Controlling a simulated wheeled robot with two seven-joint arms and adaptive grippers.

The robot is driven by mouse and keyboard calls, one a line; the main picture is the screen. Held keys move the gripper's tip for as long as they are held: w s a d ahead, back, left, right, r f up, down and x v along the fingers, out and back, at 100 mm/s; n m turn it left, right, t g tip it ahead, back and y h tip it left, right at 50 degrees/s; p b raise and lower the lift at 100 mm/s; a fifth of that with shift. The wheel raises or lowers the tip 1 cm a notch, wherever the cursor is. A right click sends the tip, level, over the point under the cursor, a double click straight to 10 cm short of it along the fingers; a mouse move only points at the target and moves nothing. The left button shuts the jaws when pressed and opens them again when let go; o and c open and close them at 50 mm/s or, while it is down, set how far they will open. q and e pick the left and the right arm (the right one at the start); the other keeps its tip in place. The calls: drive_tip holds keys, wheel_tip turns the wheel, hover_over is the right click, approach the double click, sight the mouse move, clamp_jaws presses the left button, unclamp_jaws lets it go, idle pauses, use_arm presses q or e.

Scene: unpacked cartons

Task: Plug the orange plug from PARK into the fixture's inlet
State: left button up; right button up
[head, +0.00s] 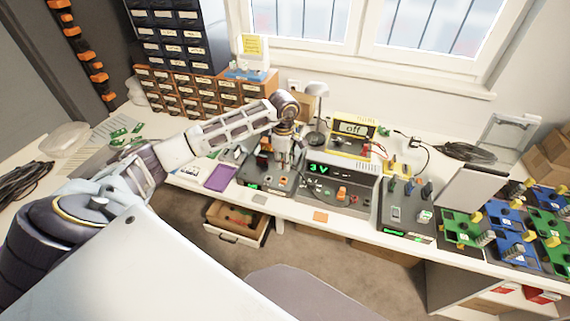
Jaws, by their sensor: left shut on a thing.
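My left gripper (283,157) points down over the back of a dark fixture (262,184) with a green-lit display at its front left. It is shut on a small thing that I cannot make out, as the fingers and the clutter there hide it. An orange plug (341,193) stands on the front right of the grey unit that reads "3 V" (319,169), to the right of the gripper and apart from it. A dark cable loops on that unit's front. Neither a PARK label nor the inlet can be made out. My right gripper is not in view.
A purple tray (219,178) lies left of the fixture. A grey lamp (317,100) and a yellow-framed unit reading "off" (352,129) stand behind. A dark panel with several switches (408,208) is to the right. An open drawer (237,222) sits below the bench edge.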

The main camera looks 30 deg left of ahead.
use_arm(q)
drive_tip(key=shift+w+a, duration=0.1)
drive_tip(key=shift+a, duration=0.05)
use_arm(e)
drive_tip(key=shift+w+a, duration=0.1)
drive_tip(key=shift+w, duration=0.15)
use_arm(q)
drive_tip(key=shift+f, duration=0.1)
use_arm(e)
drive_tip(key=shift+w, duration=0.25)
use_arm(q)
drive_tip(key=shift+f, duration=0.1)
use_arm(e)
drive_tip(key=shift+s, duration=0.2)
